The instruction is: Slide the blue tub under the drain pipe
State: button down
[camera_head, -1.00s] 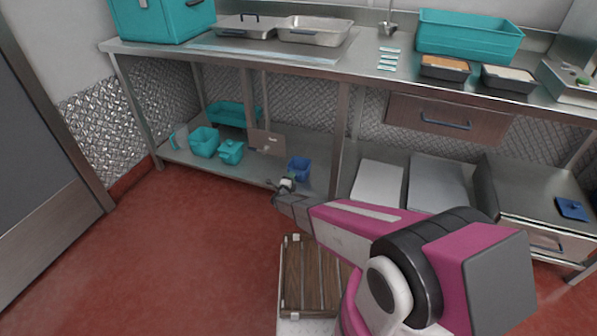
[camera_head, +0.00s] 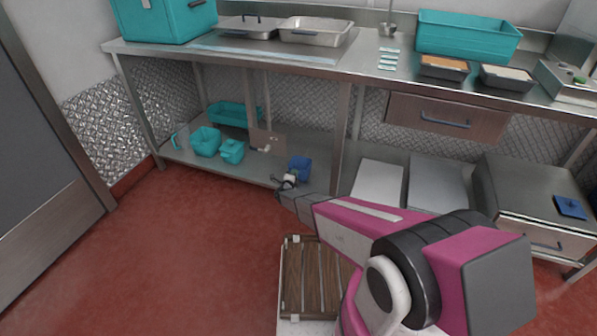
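A small blue tub (camera_head: 301,167) stands on the lower shelf, near its front edge and close to a table leg. My gripper (camera_head: 287,181) is at the end of my pink arm, just in front of and slightly below the tub in the picture. The fingers are small and partly hidden, so I cannot tell whether they are open or touch the tub. A grey panel (camera_head: 267,141) with a small pale fitting on it stands left of the tub, below a vertical pipe (camera_head: 267,104). I cannot tell for certain whether this is the drain pipe.
Teal tubs (camera_head: 205,141) and a teal tray (camera_head: 233,115) occupy the shelf's left part. The steel counter (camera_head: 365,63) overhangs the shelf (camera_head: 185,157). A table leg (camera_head: 340,140) stands right of the blue tub. The red floor (camera_head: 180,250) at left is clear.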

jog(key=shift+r, duration=0.15)
jog(key=shift+w+a, duration=1)
jog(key=shift+a, duration=1.8)
jog(key=shift+w+a, duration=1.05)
jog(key=shift+a, duration=1.75)
jog(key=shift+w+a, duration=1)
jog(key=shift+a, duration=1.8)
jog(key=c, duration=0.7)
grip_release()
jog(key=shift+s, duration=0.2)
jog(key=v, duration=0.6)
jog(key=shift+s, duration=0.3)
jog(key=shift+a, duration=0.1)
